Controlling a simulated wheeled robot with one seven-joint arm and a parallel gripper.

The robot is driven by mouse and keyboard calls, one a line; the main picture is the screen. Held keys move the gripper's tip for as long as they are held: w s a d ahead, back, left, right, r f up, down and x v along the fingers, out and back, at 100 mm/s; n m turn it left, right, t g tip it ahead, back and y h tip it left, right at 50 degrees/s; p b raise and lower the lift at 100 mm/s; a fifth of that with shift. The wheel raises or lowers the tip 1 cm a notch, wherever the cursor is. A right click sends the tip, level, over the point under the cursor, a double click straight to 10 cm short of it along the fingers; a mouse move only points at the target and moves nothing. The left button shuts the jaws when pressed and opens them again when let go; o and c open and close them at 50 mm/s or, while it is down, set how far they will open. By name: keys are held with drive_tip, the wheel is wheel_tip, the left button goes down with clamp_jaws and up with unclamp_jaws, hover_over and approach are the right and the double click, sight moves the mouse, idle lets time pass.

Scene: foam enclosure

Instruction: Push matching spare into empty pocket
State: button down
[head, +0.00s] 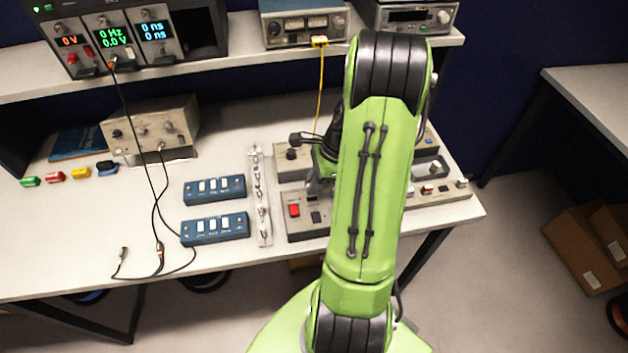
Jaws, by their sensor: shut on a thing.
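My green arm reaches over the bench and hides much of the grey panel unit (304,230) on the right. My gripper (317,186) shows only in part, left of the arm and low over this unit. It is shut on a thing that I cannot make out. A red switch (294,210) sits in the panel's left part, with a small dark fitting (316,217) to its right. I cannot tell which pocket is empty.
Two blue switch boxes (214,189) and (215,229) and a pale strip with metal fittings (259,195) stand left of the panel. A beige instrument (150,130) and loose black cables lie further left. A shelf with instruments runs behind.

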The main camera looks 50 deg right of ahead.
drive_tip(key=shift+f+b, duration=0.95)
drive_tip(key=shift+f, duration=0.6)
drive_tip(key=c, duration=1.1)
unclamp_jaws()
drive_tip(key=p+v, duration=0.4)
drive_tip(key=v, duration=1.1)
drive_tip(key=shift+d+r, duration=0.1)
drive_tip(key=shift+r, duration=0.25)
